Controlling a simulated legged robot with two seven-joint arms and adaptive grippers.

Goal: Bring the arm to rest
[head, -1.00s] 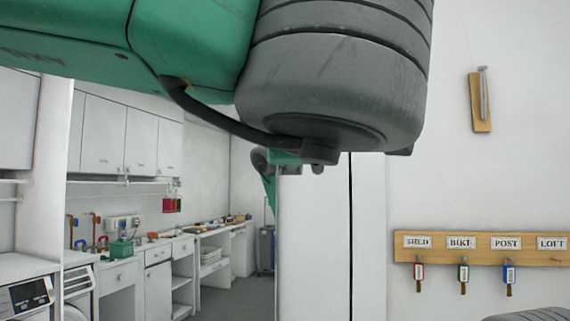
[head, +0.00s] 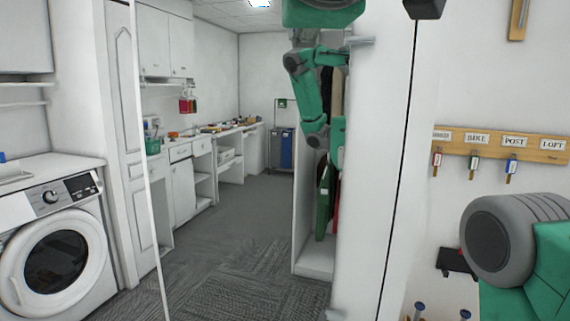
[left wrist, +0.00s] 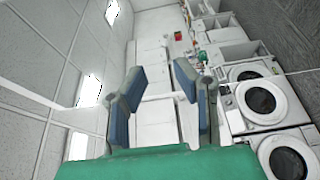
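My left gripper (left wrist: 157,76) shows in the left wrist view with its two blue-grey finger pads apart and nothing between them. It is clear of any surface there, with cupboards and washing machines far behind. In the head view, green and dark arm links (head: 308,90) hang at the upper middle, in front of an open cupboard; I cannot make out gripper fingers on them. A grey and green link of my right arm (head: 515,240) fills the lower right of the head view. My right gripper is not seen.
A washing machine (head: 62,255) stands at the left. A wooden key rack (head: 500,143) with several tagged keys hangs on the right wall. An open cupboard (head: 316,262) holds a green folded item. A long counter (head: 220,137) runs back along the left. The carpet floor (head: 235,245) between is clear.

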